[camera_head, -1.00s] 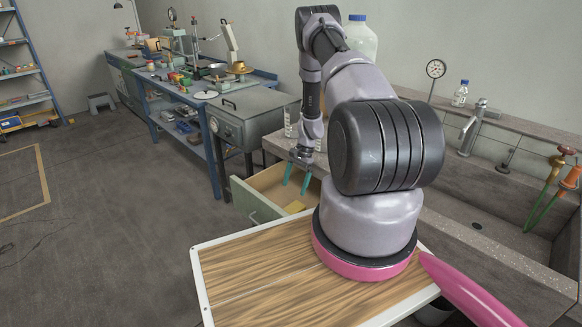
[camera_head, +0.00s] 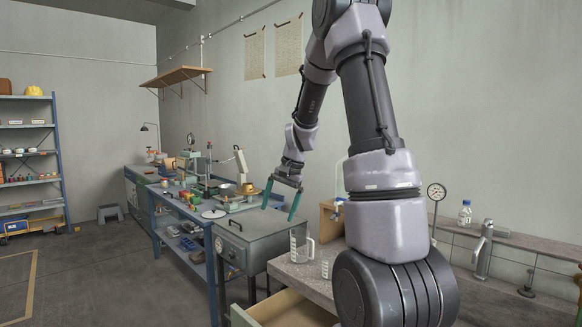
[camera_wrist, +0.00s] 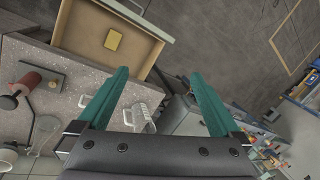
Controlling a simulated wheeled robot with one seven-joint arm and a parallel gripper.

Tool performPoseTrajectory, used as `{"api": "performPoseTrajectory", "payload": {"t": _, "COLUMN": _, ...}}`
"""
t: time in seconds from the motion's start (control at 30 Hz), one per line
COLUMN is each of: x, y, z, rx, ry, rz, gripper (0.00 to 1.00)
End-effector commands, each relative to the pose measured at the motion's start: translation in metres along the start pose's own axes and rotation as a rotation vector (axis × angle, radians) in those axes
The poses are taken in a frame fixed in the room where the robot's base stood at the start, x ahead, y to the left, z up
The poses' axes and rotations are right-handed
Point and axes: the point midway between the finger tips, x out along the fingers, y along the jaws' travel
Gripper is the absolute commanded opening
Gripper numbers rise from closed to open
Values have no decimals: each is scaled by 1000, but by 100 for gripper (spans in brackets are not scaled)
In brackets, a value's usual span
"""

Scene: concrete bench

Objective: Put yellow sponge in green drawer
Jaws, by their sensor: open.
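The yellow sponge (camera_wrist: 113,40) lies flat inside an open wooden drawer (camera_wrist: 88,28), seen at the top of the wrist view. In the head view, part of the open drawer (camera_head: 292,311) and its pale green front (camera_head: 242,317) show at the bottom edge. The sponge is out of sight there. My gripper (camera_head: 280,208) is open and empty, raised above the bench area beyond the drawer. Its teal fingers are spread apart in the wrist view (camera_wrist: 158,76), with nothing between them.
A clear jug (camera_head: 300,247) and a small beaker (camera_head: 325,268) stand on the concrete bench (camera_head: 305,280) near the drawer. A grey metal cabinet (camera_head: 245,238) is to the left. A tap (camera_head: 483,248) and bottle (camera_head: 465,213) are at right.

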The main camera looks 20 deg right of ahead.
Motion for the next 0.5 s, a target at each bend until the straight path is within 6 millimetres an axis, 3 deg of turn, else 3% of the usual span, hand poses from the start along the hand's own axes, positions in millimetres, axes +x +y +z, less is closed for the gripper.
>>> {"api": "performPoseTrajectory", "payload": {"t": 0.03, "x": -28, "y": -5, "z": 18, "rx": -37, "ry": 30, "rz": -20, "gripper": 100}}
{"api": "performPoseTrajectory", "payload": {"t": 0.2, "x": -95, "y": -4, "z": 75, "rx": -151, "ry": 116, "rz": -65, "gripper": 100}}
{"api": "performPoseTrajectory", "payload": {"t": 0.4, "x": -153, "y": 15, "z": 145, "rx": -279, "ry": 222, "rz": -114, "gripper": 100}}
{"api": "performPoseTrajectory", "payload": {"t": 0.5, "x": -172, "y": 30, "z": 177, "rx": -338, "ry": 276, "rz": -136, "gripper": 100}}
